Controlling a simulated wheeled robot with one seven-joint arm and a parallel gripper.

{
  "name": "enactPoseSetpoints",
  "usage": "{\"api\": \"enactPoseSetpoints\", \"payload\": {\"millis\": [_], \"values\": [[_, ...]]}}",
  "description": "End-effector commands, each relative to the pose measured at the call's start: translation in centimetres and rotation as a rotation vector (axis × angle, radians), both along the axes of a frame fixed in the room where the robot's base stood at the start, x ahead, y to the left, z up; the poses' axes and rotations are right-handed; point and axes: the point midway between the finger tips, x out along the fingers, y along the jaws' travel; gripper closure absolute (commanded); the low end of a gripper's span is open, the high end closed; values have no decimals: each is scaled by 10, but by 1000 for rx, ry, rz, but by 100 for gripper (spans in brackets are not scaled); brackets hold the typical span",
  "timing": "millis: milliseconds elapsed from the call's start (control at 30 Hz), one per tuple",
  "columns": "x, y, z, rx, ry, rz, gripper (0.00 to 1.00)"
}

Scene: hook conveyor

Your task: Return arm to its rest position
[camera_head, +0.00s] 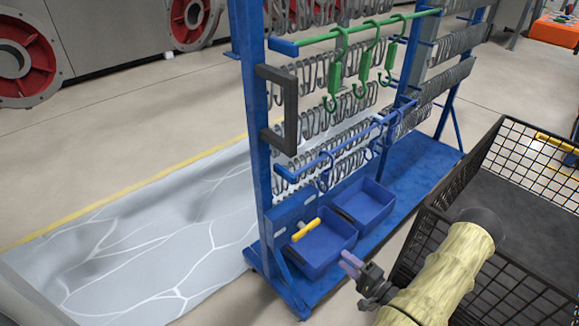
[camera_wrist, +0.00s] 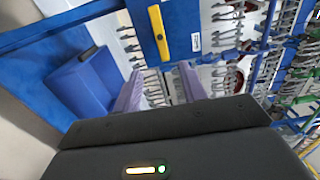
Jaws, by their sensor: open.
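My gripper (camera_head: 352,265) is in front of the blue hook rack, low and to the right of the blue bins, in the head view. In the wrist view its two purple fingers (camera_wrist: 160,88) stand apart with nothing held between them. My arm comes in from the lower right, beside the black wire basket.
The blue rack (camera_head: 262,150) carries rows of grey hooks, and green hooks (camera_head: 335,75) hang from its green bar. A black wire basket (camera_head: 478,165) stands right. Floor is clear at left.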

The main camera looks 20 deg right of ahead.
Motion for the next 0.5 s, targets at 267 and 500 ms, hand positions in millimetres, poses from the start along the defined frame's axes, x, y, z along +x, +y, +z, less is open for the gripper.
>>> {"api": "enactPoseSetpoints", "payload": {"millis": [267,500], "values": [[15,0,2,-105,53,24,58],[61,3,13,-492,240,109,58]]}}
